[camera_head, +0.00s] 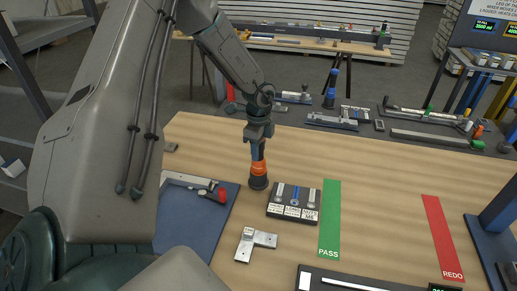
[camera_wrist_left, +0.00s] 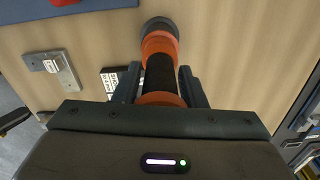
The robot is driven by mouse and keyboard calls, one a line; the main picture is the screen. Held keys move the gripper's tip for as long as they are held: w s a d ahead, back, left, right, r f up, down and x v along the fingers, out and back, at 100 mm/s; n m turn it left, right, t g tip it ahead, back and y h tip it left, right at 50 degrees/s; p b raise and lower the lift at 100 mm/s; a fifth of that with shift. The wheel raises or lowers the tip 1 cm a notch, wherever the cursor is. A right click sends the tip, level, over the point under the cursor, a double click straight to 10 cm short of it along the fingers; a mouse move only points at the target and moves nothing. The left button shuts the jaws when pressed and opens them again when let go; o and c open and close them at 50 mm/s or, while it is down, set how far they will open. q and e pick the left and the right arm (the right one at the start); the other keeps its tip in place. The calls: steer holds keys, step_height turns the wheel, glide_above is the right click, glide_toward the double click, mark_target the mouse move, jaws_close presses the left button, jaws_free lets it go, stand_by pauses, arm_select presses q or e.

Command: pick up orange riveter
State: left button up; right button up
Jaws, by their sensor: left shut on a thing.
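The orange riveter (camera_head: 259,168) is upright, with an orange band and a dark base, left of the middle of the wooden table. My left gripper (camera_head: 257,143) is above its base and shut on its upper part. In the left wrist view, the riveter (camera_wrist_left: 160,45) runs between the two fingers (camera_wrist_left: 160,85), its dark base pointing away from the gripper. I cannot tell whether the base touches the table. The fingers hide part of its upper body. My right gripper is not in view.
A black block with labelled slots (camera_head: 294,201) stands close right of the riveter. A blue mat (camera_head: 190,222) with a red-handled tool lies to the left. A metal bracket (camera_head: 255,242) lies in front. Green PASS (camera_head: 330,215) and red REDO (camera_head: 442,235) strips lie to the right.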

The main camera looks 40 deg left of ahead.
arm_select(q)
steer(key=shift+r, duration=0.15)
steer(key=shift+w+r+b, duration=0.1)
steer(key=shift+r+b, duration=0.35)
steer(key=shift+r, duration=0.15)
step_height(320, 180, up, 7)
steer(key=b, duration=0.3)
steer(key=shift+f, duration=0.15)
steer(key=shift+r, duration=0.9)
steer(key=o, duration=0.3)
steer(key=c, duration=0.3)
